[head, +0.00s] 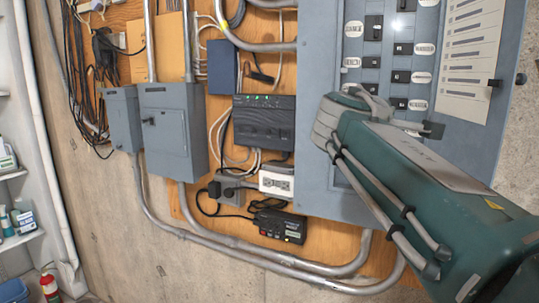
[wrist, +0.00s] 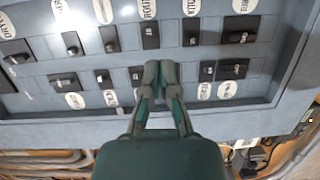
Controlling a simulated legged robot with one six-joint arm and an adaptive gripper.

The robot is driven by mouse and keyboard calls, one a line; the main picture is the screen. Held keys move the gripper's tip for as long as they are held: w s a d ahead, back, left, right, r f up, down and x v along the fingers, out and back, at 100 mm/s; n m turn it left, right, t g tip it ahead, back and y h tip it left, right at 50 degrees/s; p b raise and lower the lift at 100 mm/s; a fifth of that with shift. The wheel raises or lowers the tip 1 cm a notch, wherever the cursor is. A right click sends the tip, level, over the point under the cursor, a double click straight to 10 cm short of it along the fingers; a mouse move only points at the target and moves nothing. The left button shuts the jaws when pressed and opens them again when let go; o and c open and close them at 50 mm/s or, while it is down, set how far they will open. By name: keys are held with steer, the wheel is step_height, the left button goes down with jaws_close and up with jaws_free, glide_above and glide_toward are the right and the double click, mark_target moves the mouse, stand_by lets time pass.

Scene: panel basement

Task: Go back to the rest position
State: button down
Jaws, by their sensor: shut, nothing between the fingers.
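My gripper (wrist: 161,70) shows in the wrist view with its two grey-green fingers shut together and nothing between them. Its tips appear in front of the breaker panel (wrist: 50,118), over the lower row of black switches; whether they touch the panel I cannot tell. In the head view my green arm reaches from the lower right up to the open grey panel (head: 318,60) and covers its lower part. The gripper's fingertips cannot be made out clearly there.
Left of the panel, on a plywood board, are a black device with green lights (head: 264,122), a white outlet (head: 276,183), a black power box (head: 281,224) and grey electrical boxes (head: 172,130). Conduits (head: 240,250) run below. Shelves (head: 20,240) stand far left.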

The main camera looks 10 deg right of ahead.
steer(key=s+a+f+m+g+y, duration=0.2)
steer(key=s+a+f+y, duration=0.2)
steer(key=s+f, duration=0.3)
steer(key=s+a+f+m+g+y, duration=0.2)
steer(key=s+f, duration=0.5)
steer(key=f, duration=1)
steer(key=s+a+f+m+g+y, duration=0.2)
steer(key=s+a+f+m+y, duration=0.2)
steer(key=s+a+f+y, duration=0.3)
step_height(320, 180, down, 5)
steer(key=shift+s+a+f, duration=0.1)
steer(key=shift+s+a, duration=0.35)
steer(key=shift+s, duration=0.15)
